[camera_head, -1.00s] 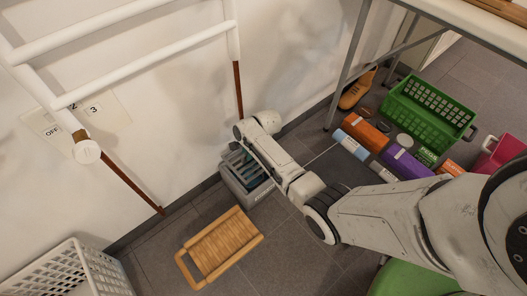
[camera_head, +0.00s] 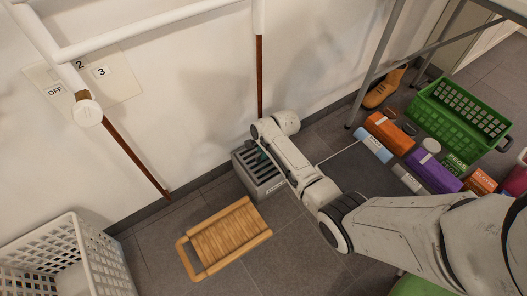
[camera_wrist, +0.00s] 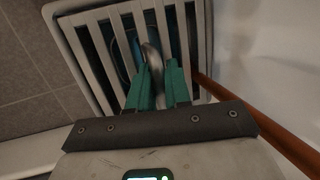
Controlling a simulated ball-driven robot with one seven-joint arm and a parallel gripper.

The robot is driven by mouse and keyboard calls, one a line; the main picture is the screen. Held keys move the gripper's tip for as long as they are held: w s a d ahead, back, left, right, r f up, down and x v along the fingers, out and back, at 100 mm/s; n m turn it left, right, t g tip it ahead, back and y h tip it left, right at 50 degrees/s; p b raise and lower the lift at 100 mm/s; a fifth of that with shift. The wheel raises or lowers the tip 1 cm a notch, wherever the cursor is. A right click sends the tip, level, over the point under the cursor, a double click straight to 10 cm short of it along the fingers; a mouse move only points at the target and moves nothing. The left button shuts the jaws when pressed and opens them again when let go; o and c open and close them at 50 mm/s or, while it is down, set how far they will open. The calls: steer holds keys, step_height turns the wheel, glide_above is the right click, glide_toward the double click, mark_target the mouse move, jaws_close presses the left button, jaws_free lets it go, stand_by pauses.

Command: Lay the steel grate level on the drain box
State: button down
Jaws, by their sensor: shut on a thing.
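The steel grate (camera_head: 247,162) is a grey slatted panel at the top of the grey drain box (camera_head: 266,189), against the wall in the head view. It looks about level there, though my arm hides its far right part. In the wrist view the grate (camera_wrist: 121,50) fills the upper middle, with dark blue showing through its slots. My gripper (camera_wrist: 158,72) has teal fingers close around a rounded metal piece at the middle of the grate. In the head view my gripper (camera_head: 262,157) is over the box, mostly hidden by the wrist. I cannot tell whether the grate's edges all touch the box.
A white basket (camera_head: 88,262) is at lower left. Brown pipes (camera_head: 135,157) run down the wall. A green crate (camera_head: 462,112) and several coloured boxes (camera_head: 388,133) lie to the right.

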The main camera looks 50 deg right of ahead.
steer(key=shift+f+b, duration=0.4)
steer(key=shift+f, duration=0.2)
stand_by(0.5)
steer(key=c, duration=1)
jaws_free()
steer(key=p+v, duration=0.7)
steer(key=v, duration=0.3)
steer(key=shift+r, duration=0.4)
steer(key=shift+s, duration=0.1)
steer(key=s+a+r+n+g, duration=0.2)
steer(key=s+a+r+n, duration=0.1)
steer(key=s+a+n, duration=0.8)
steer(key=s+a+r+n+h, duration=0.1)
steer(key=s+a+r+n, duration=0.1)
steer(key=s+r+n, duration=0.3)
steer(key=s+a+r+n, duration=0.3)
steer(key=s+n, duration=0.2)
steer(key=s, duration=0.2)
steer(key=shift+g, duration=0.4)
step_height(320, 180, up, 35)
steer(key=p, duration=3.5)
steer(key=shift+d, duration=0.15)
